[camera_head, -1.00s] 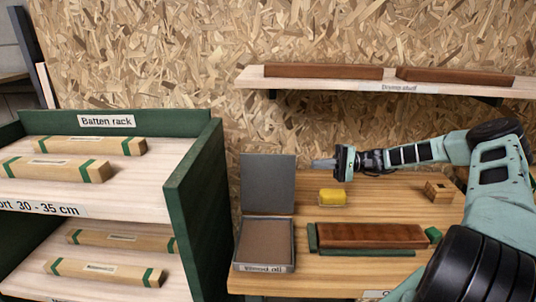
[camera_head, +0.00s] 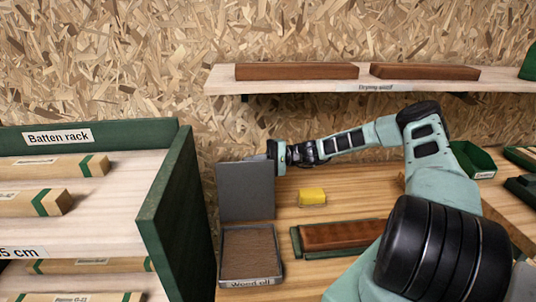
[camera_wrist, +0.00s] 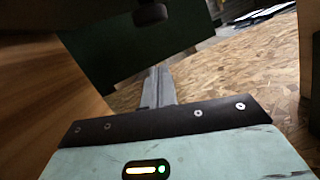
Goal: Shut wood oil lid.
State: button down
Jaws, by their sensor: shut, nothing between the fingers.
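The wood oil box (camera_head: 222,262) is a shallow grey tray with a brown inside and a label on its front, on the bench beside the rack. Its grey lid (camera_head: 246,192) stands upright, open, at the box's back edge. My gripper (camera_head: 259,157) is at the lid's top right corner, fingers pointing left.
A green-sided batten rack (camera_head: 170,215) stands close on the left. A yellow block (camera_head: 312,197) and a reddish-brown wood block (camera_head: 340,234) lie right of the box. A shelf (camera_head: 350,86) with two brown boards hangs above, on the chipboard wall.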

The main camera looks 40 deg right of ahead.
aim_at(253, 164)
jog(key=shift+s+a+r+p, duration=0.2)
jog(key=shift+s+a, duration=0.1)
jog(key=shift+s, duration=0.25)
jog(key=shift+s+a+r+p, duration=0.1)
jog(key=shift+s+a+p, duration=0.2)
jog(key=shift+s, duration=0.25)
jog(key=shift+s+a+r+p, duration=0.15)
jog(key=shift+s+a, duration=0.2)
jog(key=shift+s, duration=0.2)
jog(key=shift+r, duration=0.1)
